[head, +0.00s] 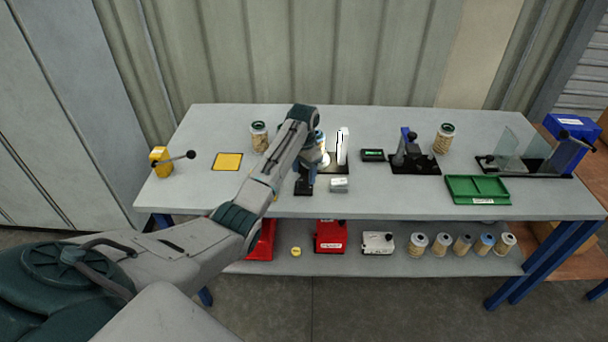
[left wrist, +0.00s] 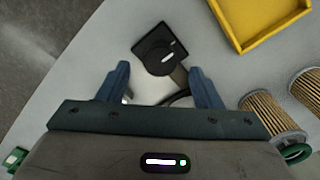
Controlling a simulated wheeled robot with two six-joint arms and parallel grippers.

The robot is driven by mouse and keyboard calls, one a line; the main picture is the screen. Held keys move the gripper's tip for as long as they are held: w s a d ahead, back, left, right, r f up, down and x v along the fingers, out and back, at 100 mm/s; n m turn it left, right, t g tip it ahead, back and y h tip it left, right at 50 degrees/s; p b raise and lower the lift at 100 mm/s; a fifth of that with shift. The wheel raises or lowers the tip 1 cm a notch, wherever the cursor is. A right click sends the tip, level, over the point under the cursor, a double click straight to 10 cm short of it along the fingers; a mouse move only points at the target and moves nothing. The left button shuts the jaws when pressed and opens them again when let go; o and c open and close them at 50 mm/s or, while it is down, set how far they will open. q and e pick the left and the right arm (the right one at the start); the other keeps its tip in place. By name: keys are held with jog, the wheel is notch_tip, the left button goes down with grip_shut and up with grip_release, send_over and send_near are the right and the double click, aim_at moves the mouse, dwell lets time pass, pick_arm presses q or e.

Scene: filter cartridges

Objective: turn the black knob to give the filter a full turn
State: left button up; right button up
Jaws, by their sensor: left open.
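In the left wrist view, a black square-looking part with a white mark (left wrist: 160,50), apparently the knob, lies just beyond and between my left fingertips. My left gripper (left wrist: 158,84) is open, its two blue fingers apart and nothing visibly held. In the head view, my left gripper (head: 305,166) points down at the front left of a black-based fixture with a white post (head: 342,146). A black piece (head: 303,187) shows just below it. My right gripper is not in view.
A yellow mat or tray (head: 228,162) and a yellow box with a lever (head: 160,161) are at left. A small display (head: 372,155), a black fixture (head: 414,166) and a green tray (head: 462,189) stand farther right.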

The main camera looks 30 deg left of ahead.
aim_at(304, 180)
pick_arm(q)
notch_tip(304, 180, down, 2)
jog(key=shift+f, duration=0.55)
jog(key=shift+c, duration=0.5)
